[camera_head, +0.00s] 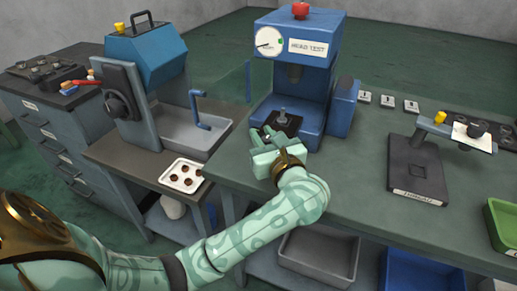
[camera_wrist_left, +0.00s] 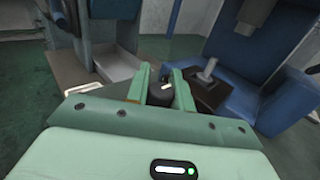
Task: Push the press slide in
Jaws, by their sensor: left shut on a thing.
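The blue head test press (camera_head: 283,60) stands on the bench, with a gauge and a red knob on top. Its dark press slide (camera_head: 290,127) lies low at the front, below the ram, with a small upright metal bolt (camera_head: 283,114) on it. The slide also shows in the left wrist view (camera_wrist_left: 213,94). My left gripper (camera_head: 262,134) is at the slide's front left. In the left wrist view its two green fingers are closed around a dark round knob (camera_wrist_left: 160,94) next to the slide. The join between knob and slide is hidden. My right gripper is not in view.
Left of the press is a blue-topped machine (camera_head: 146,55) with a crank and grey tray. A white tray (camera_head: 181,177) of brown parts sits in front of it. A stand (camera_head: 418,170) and a green bin (camera_head: 501,226) are on the right. The bench between is clear.

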